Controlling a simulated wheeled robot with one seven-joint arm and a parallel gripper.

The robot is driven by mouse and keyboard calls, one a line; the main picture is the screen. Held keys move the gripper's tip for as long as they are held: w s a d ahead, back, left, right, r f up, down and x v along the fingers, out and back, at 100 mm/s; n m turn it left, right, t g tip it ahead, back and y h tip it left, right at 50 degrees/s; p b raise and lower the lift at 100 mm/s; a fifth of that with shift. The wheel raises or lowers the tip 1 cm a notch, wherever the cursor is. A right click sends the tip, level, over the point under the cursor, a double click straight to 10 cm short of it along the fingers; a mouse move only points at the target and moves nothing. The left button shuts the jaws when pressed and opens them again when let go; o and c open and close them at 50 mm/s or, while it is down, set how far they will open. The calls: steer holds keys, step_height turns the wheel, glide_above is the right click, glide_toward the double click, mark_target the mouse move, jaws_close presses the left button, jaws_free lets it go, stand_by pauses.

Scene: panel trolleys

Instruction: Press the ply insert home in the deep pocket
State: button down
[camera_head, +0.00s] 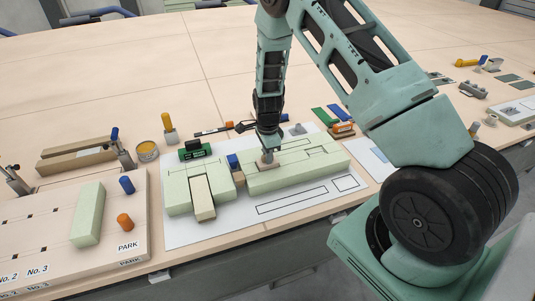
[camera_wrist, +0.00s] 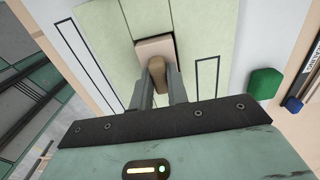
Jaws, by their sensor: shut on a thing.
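The ply insert (camera_wrist: 153,46) is a pale pinkish-tan square block in the wrist view, with a dark gap along its upper and right edges where the pocket (camera_wrist: 173,37) shows. The pocket is in a pale green panel block (camera_wrist: 208,45). My gripper (camera_wrist: 158,92) is shut on a tan rounded knob (camera_wrist: 157,72) in front of the insert. In the head view my gripper (camera_head: 268,148) points down at the left end of the right-hand green block (camera_head: 300,172). Whether the knob is part of the insert, and how deep the insert sits, I cannot tell.
A second green block group (camera_head: 183,190) with a cream bar stands to the left. A blue piece (camera_head: 233,161) is close to my gripper. A peg board (camera_head: 140,215) with a green bar lies at left. The white mat (camera_head: 285,220) is mostly clear in front.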

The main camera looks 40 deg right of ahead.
steer(key=shift+f+b, duration=0.5)
steer(key=shift+f, duration=0.35)
steer(key=c, duration=1.3)
jaws_free()
steer(key=shift+r, duration=0.1)
steer(key=shift+r+p, duration=3.1)
steer(key=shift+r, duration=0.9)
